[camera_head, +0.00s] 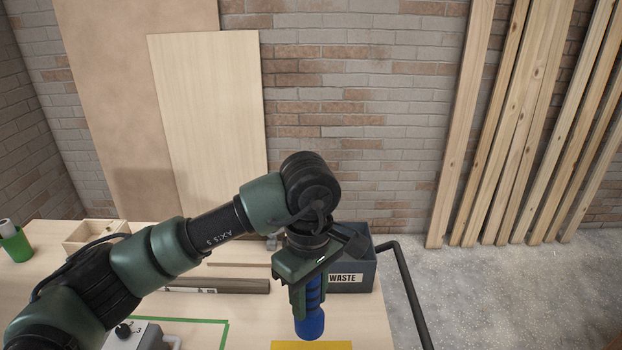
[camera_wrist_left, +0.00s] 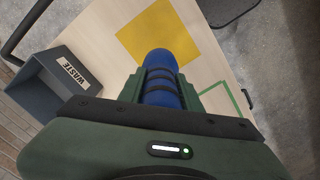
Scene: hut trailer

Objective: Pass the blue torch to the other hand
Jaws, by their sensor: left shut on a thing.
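The blue torch (camera_head: 310,322) is held upright in my left gripper (camera_head: 308,290), which points down over the workbench. The torch's rounded blue end sticks out below the fingers, with dark bands around its body. In the left wrist view the torch (camera_wrist_left: 160,78) sits between the two green fingers (camera_wrist_left: 162,92), above the bench near a yellow square. Its upper part is hidden by the gripper. My right gripper is not in view.
The workbench (camera_head: 350,315) carries a grey WASTE bin (camera_head: 352,278) just behind the gripper, a yellow square (camera_head: 310,346), a green-taped outline (camera_head: 222,338), a wooden box (camera_head: 95,234) and a green cup (camera_head: 16,245). A dark rail (camera_head: 408,290) runs along the right edge.

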